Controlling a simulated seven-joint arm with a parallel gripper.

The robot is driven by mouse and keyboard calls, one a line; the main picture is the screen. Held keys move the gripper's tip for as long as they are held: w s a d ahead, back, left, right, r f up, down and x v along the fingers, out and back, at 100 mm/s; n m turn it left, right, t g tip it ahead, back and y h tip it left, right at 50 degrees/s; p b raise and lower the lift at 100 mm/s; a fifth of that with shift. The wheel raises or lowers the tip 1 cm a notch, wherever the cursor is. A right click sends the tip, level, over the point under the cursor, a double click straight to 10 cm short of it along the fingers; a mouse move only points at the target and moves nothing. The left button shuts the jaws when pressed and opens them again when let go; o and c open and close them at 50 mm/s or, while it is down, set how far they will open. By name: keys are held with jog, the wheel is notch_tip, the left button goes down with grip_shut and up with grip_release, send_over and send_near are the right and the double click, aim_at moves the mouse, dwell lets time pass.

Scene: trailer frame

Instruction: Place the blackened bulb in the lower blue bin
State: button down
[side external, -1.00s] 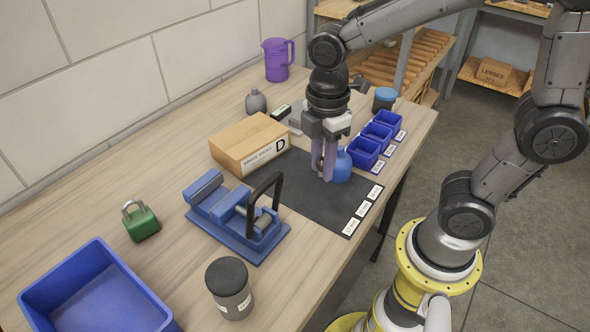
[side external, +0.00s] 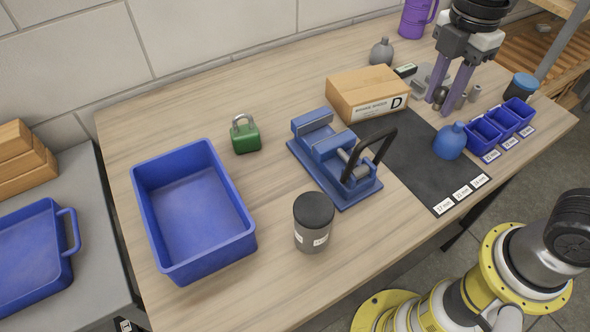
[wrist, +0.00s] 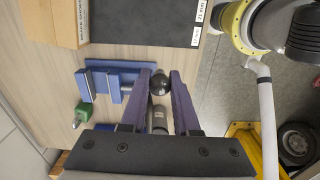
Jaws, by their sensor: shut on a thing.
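My gripper (side external: 450,98) is above the far part of the black mat, its two purple fingers pointing down. It is shut on the blackened bulb (side external: 440,96), a small dark round thing between the fingertips. In the wrist view the bulb (wrist: 161,83) is a black ball between the fingertips of my gripper (wrist: 161,80). The lower blue bin (side external: 30,285), with a handle on its side, sits on a grey surface at the far left, below table height. Another blue bin (side external: 195,262) stands on the table.
A blue vise (side external: 335,165), grey jar with black lid (side external: 313,222), green padlock (side external: 245,135) and cardboard box (side external: 368,95) stand between my gripper and the bins. A blue flask (side external: 450,142) and small blue trays (side external: 484,135) are near my gripper. Wooden blocks (side external: 22,155) lie behind the lower bin.

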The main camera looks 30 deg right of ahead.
jog(key=w+a+r+n, duration=0.3)
jog(key=w+a+n, duration=0.2)
jog(key=w+a, duration=0.45)
jog(key=a+f+n, duration=0.1)
jog(key=a+f, duration=0.1)
jog(key=a, duration=0.5)
jog(key=a+f+n, duration=0.2)
jog(key=a, duration=0.6)
jog(key=w+a+f+n, duration=0.1)
jog(key=a+f+n, duration=0.1)
jog(key=a, duration=0.6)
jog(key=shift+a+f, duration=0.1)
jog(key=shift+f, duration=0.4)
jog(key=n, duration=0.2)
send_over(226, 237)
notch_tip(226, 237, down, 5)
notch_tip(226, 237, down, 4)
jog(key=shift+r, duration=0.25)
jog(key=shift+f, duration=2.95)
jog(key=shift+f, duration=0.15)
jog(key=c, duration=0.7)
grip_release()
jog(key=shift+o, duration=0.2)
